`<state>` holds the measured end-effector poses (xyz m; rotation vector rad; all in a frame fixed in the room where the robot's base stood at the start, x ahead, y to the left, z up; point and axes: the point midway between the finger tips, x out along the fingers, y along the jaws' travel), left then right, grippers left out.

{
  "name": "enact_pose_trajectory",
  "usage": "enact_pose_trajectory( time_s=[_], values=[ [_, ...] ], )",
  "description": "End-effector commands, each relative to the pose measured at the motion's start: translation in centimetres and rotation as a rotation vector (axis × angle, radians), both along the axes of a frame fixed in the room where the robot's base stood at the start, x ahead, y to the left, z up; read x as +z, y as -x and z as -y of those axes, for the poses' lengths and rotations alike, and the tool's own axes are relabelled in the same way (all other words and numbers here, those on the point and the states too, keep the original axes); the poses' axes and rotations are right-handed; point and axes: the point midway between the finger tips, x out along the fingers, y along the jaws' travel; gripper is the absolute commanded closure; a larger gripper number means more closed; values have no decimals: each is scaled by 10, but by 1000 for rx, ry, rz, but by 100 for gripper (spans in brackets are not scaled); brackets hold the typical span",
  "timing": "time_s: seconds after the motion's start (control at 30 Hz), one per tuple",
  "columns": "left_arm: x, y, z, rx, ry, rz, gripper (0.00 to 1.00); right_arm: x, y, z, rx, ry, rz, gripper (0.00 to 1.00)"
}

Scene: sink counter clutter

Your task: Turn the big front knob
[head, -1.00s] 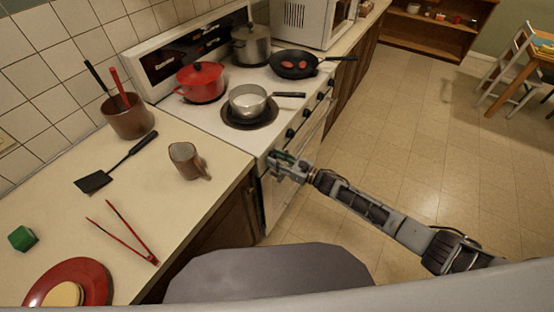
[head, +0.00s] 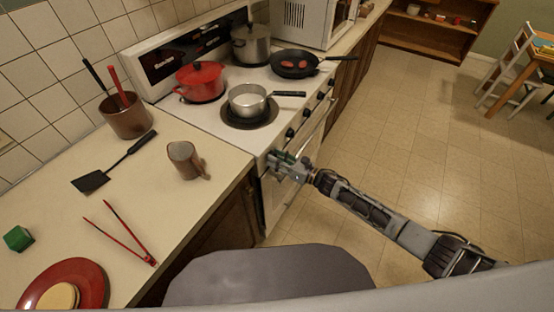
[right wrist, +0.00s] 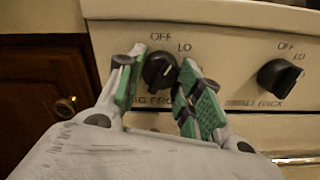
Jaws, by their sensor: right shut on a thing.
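The big front knob (right wrist: 158,72) is a black dial on the stove's white front panel. The right wrist view shows OFF and LO printed above it and a partly covered label below that begins like "BIG FRO". My right gripper (head: 277,164) is at the stove's near front corner. In the right wrist view its green-padded fingers (right wrist: 163,68) sit on either side of the knob, shut on it. The knob's pointer looks tilted toward LO. In the head view the gripper hides this knob. My left gripper is not in view.
A second black knob (right wrist: 280,78) is to the right on the panel. On the stove are a grey saucepan (head: 248,101), a red pot (head: 202,82), a steel pot (head: 251,45) and a black pan (head: 294,64).

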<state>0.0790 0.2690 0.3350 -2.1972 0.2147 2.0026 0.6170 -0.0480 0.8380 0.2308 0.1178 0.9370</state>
Motion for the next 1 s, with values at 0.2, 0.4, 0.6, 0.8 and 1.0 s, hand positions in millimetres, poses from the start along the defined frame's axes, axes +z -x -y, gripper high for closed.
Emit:
enact_pose_trajectory(
  time_s=[0.2,0.4,0.6,0.8,1.0],
  values=[
    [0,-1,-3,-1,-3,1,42,1,0,0,0,0,1,43],
    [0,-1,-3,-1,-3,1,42,0,0,0,0,1,1,43],
    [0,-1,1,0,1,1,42,0,1,1,0,1,1,43],
    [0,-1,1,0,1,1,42,-1,6,9,-1,1,1,43],
    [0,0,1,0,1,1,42,-1,18,25,-1,2,1,43]
  ],
)
